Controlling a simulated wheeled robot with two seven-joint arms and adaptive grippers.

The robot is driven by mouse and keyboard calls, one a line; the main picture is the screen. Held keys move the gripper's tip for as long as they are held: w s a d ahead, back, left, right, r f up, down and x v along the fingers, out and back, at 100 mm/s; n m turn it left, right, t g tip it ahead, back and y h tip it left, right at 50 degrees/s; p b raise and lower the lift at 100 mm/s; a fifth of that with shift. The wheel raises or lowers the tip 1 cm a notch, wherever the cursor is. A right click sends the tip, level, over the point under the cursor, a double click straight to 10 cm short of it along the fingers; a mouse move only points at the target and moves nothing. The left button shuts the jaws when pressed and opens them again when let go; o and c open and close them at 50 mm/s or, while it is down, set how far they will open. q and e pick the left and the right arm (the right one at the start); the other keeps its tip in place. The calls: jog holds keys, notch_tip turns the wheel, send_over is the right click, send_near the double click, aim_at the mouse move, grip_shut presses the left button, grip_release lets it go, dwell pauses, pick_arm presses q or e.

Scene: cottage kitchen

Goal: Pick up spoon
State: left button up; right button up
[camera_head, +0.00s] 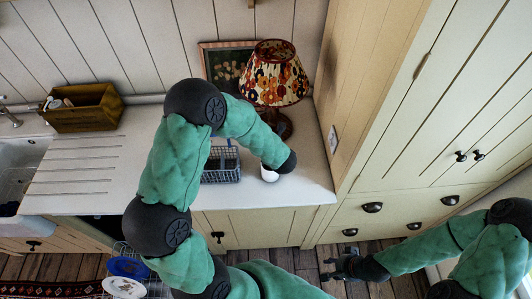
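I cannot make out a spoon anywhere in the head view. My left arm reaches over the white countertop (78,176), and its black wrist end is above the counter near the lamp. The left gripper itself is hidden behind that arm. A small white object (269,174) shows just under the wrist; I cannot tell what it is. My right gripper (328,268) is low on the right, over the wooden floor in front of the drawers. It is dark and small, its fingers look spread, and nothing shows between them.
A wire basket (222,170) stands on the counter beside my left arm. A floral lamp (274,75) and a framed picture (219,62) are at the back. A wooden box (82,108) is by the sink (18,160). Plates (127,267) are in a low rack. A tall cupboard (440,100) bounds the right.

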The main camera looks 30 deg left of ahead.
pick_arm(q)
jog(key=shift+p+x, duration=0.3)
jog(key=shift+x, duration=3)
jog(key=shift+s, duration=0.15)
jog(key=c, duration=0.9)
